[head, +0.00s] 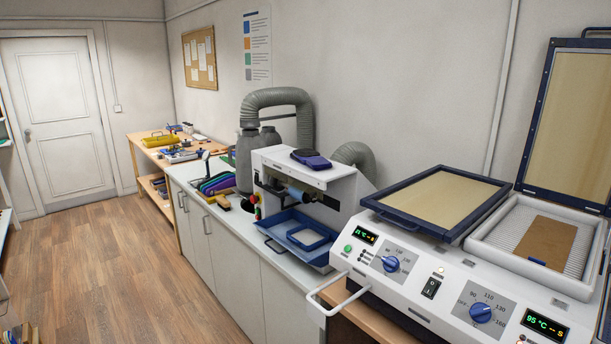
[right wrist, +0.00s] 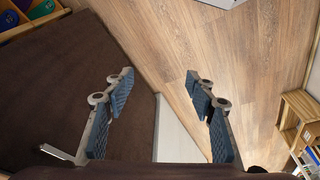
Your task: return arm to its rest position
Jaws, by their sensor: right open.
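My right gripper (right wrist: 160,115) shows in the right wrist view. Its two fingers with blue ribbed pads are wide apart, and nothing is between them. Beyond the fingers are a dark brown surface and the wood floor. Neither gripper shows in the head view, and my left gripper is in no view.
In the head view, a forming press (head: 455,277) stands at the right, with one lid (head: 575,120) raised over a tray holding a brown sheet (head: 545,243). A grinding machine (head: 310,195) stands on the white counter.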

